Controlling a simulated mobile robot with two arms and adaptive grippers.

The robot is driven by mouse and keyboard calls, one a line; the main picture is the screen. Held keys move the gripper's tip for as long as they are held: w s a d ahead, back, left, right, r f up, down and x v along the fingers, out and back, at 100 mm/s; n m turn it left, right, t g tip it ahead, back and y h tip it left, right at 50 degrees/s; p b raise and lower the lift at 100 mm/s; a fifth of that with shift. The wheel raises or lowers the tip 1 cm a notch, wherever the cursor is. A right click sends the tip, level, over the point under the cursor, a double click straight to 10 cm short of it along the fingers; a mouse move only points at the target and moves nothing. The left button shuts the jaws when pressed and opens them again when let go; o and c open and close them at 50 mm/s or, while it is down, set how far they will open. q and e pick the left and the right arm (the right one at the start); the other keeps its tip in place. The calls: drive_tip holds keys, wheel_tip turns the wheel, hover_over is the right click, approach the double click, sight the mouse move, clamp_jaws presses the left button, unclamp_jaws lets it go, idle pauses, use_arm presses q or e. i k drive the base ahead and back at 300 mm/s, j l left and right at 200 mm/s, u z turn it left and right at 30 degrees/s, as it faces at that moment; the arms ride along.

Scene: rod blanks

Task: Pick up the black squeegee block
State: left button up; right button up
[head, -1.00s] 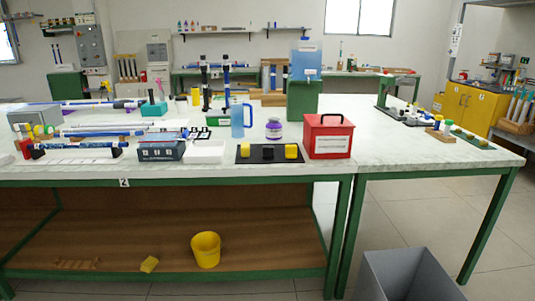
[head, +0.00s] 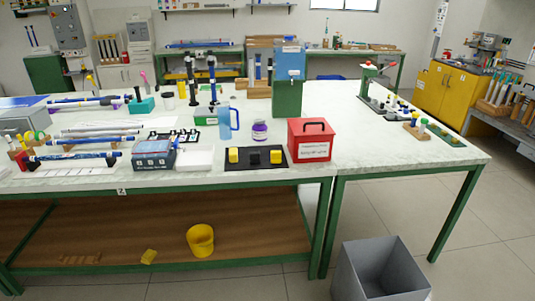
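A small black block (head: 254,158), which looks like the squeegee block, sits on a dark mat (head: 266,168) near the front edge of the table. It stands between two yellow blocks, one on its left (head: 233,155) and one on its right (head: 275,156). The black block is hard to tell from the dark mat. Neither of my grippers is in the head view.
A red box (head: 310,141) with a black handle stands right of the mat. A white tray (head: 195,160) lies to its left. A purple-labelled jar (head: 259,131) and a blue jug (head: 225,124) stand behind. The right tabletop (head: 390,150) is mostly clear. A grey bin (head: 382,270) stands on the floor.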

sight(255, 156)
drive_tip(key=i+j+z, duration=0.25)
drive_tip(key=z, duration=0.15)
drive_tip(key=i+j+z, duration=0.35)
drive_tip(key=k+j, duration=0.1)
